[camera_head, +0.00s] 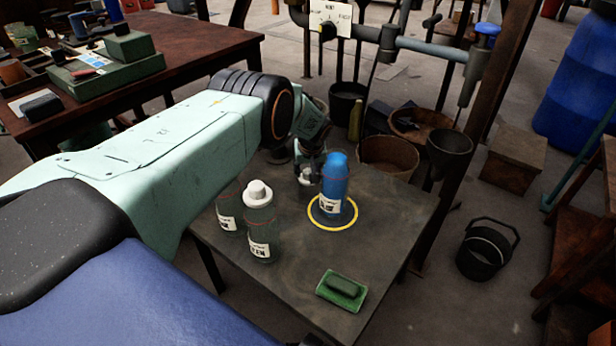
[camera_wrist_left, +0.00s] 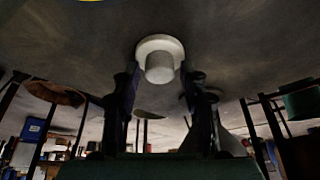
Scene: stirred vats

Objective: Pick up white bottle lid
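A white bottle lid (camera_wrist_left: 160,60) rests on the dark table, with a wide rim and a narrower round top, in the left wrist view. My left gripper (camera_wrist_left: 160,100) is open, its two fingers on either side of the lid's line and apart from it. In the head view my left gripper (camera_head: 309,168) is low over the table, just left of the blue bottle (camera_head: 335,178), and largely hides the lid. A clear bottle with a white lid (camera_head: 260,225) stands front left. Another clear bottle (camera_head: 229,212) stands behind it, its top hard to make out. My right gripper is out of view.
The blue bottle stands within a yellow ring (camera_head: 332,227) on the small table (camera_head: 290,270). A green block-like object (camera_head: 342,289) lies near the front edge. A black funnel (camera_head: 449,150) hangs beyond the right edge. The table's front middle is clear.

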